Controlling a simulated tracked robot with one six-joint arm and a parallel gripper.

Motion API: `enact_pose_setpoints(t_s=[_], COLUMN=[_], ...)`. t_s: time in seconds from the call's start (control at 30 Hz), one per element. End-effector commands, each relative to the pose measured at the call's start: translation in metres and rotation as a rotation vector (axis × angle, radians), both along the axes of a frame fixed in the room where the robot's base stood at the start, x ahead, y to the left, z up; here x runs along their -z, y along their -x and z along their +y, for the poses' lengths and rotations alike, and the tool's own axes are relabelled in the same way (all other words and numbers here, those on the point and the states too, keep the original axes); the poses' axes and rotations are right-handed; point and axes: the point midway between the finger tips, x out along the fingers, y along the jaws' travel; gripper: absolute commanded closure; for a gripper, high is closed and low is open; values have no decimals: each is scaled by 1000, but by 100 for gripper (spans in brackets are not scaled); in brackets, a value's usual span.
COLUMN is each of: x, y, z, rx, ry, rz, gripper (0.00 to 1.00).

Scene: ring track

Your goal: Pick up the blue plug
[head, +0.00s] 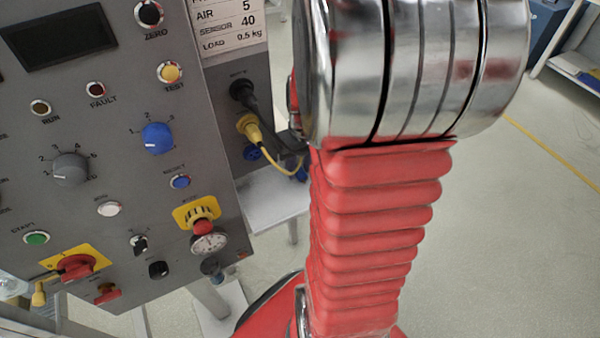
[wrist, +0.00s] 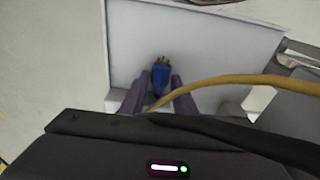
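The blue plug (wrist: 161,80) shows in the wrist view with its brass pins pointing up the picture, above a white surface (wrist: 200,40). My gripper (wrist: 158,76) has its two dark fingers on either side of the plug. A narrow gap shows between the plug and the fingers, so the gripper looks open around it. The lower end of the plug is hidden by my wrist. In the head view a small blue part, seemingly the plug (head: 301,172), shows beside my red arm, which hides most of my gripper.
A yellow cable (wrist: 240,84) crosses close to my gripper on the right. In the head view a yellow plug (head: 250,128) and a black plug (head: 242,90) sit in the side of the grey control panel (head: 110,200). A white shelf (head: 272,203) lies below. Open floor is at right.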

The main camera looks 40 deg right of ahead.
Motion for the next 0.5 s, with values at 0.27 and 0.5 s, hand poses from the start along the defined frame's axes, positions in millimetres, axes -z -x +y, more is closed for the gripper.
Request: enact_pose_setpoints(t_s=[0.27, 0.5], x=[0, 0], y=[0, 0], z=[0, 0], rx=[0, 0], ry=[0, 0], rz=[0, 0], gripper=[91, 100])
